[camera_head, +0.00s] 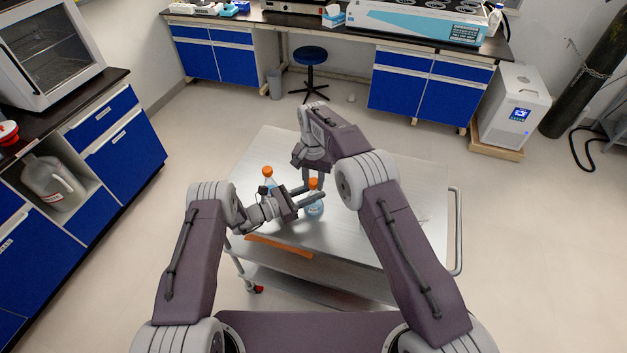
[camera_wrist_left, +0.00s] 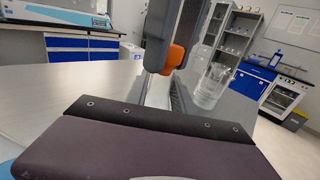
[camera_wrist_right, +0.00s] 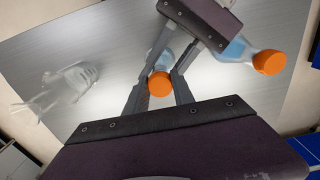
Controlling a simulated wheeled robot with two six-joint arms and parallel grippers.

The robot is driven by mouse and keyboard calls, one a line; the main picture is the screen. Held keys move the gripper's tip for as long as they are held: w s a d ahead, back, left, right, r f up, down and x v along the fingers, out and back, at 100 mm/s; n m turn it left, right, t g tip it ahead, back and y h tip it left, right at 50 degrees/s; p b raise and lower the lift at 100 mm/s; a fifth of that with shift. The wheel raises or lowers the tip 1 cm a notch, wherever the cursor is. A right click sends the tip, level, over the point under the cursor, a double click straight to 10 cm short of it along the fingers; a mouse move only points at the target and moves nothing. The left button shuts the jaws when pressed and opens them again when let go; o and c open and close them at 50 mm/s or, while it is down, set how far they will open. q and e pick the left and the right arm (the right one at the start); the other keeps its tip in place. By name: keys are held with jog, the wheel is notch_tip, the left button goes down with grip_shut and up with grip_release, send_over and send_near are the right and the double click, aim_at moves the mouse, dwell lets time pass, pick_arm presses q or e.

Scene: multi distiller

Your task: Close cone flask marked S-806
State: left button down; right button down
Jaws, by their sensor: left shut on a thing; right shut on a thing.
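A flask with blue liquid (camera_head: 314,211) stands on the metal cart; its orange cap (camera_head: 314,183) is on top. My left gripper (camera_head: 311,199) is shut on the flask from the left, below the cap. My right gripper (camera_head: 312,182) reaches from above and is shut on the orange cap, which shows between its fingers in the right wrist view (camera_wrist_right: 159,84). In the left wrist view the cap (camera_wrist_left: 174,57) sits close above my left fingers. A second orange-capped flask (camera_head: 267,173) stands behind my left gripper. No flask mark is readable.
The cart top (camera_head: 390,180) has free room. Clear glassware (camera_wrist_right: 68,86) lies or stands on it, also showing in the left wrist view (camera_wrist_left: 211,86). A push handle (camera_head: 457,230) edges the right side. A blue stool (camera_head: 310,56) stands beyond.

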pick_arm(q)
jog(key=shift+f, duration=0.1)
pick_arm(e)
jog(key=shift+f, duration=0.3)
jog(key=c, duration=1)
grip_release()
notch_tip(320, 180, up, 8)
jog(key=shift+f, duration=0.25)
pick_arm(q)
jog(key=c, duration=1)
grip_release()
